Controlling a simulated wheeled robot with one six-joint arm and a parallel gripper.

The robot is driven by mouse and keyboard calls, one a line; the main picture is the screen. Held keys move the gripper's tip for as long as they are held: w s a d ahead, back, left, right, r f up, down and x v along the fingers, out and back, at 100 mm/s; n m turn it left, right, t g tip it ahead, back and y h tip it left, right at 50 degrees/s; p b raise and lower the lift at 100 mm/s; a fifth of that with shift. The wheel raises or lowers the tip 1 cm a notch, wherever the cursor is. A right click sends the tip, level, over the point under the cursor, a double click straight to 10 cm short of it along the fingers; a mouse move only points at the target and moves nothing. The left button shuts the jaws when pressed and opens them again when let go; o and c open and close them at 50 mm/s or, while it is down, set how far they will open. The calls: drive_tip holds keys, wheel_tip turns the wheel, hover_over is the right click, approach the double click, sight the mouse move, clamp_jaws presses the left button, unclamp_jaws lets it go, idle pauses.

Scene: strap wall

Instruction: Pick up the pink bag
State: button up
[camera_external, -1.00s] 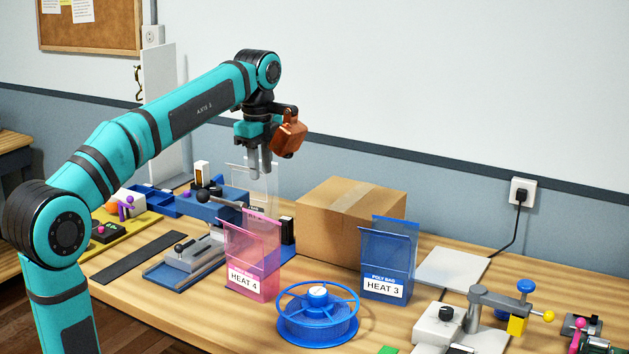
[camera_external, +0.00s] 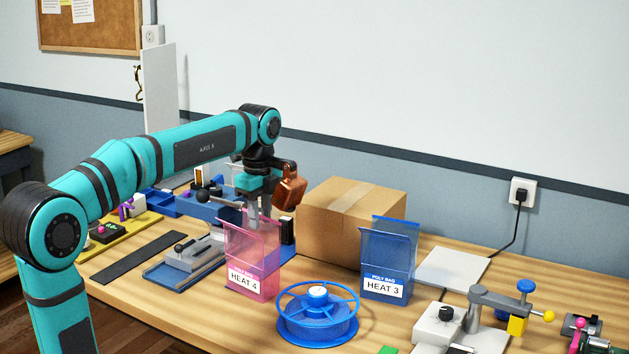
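The pink bag (camera_external: 252,262) stands upright on the wooden table, left of centre, translucent with a white label reading HEAT 4. My gripper (camera_external: 258,220) points down at the bag's upper edge. Its grey fingers overlap the top of the bag in the picture, and the fingertips are partly seen behind or through the pink film. I cannot tell whether the fingers touch the bag or whether there is a gap with film between them.
A blue bag (camera_external: 388,262) labelled HEAT 3 stands to the right. A cardboard box (camera_external: 350,220) is behind, and a blue spool (camera_external: 317,318) lies in front. A grey clamp fixture (camera_external: 188,258) is left of the pink bag. A white pad (camera_external: 452,268) lies at the right.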

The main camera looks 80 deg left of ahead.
sight(260, 234)
drive_tip(key=shift+s+a+f, duration=0.1)
drive_tip(key=shift+f, duration=2.55)
clamp_jaws()
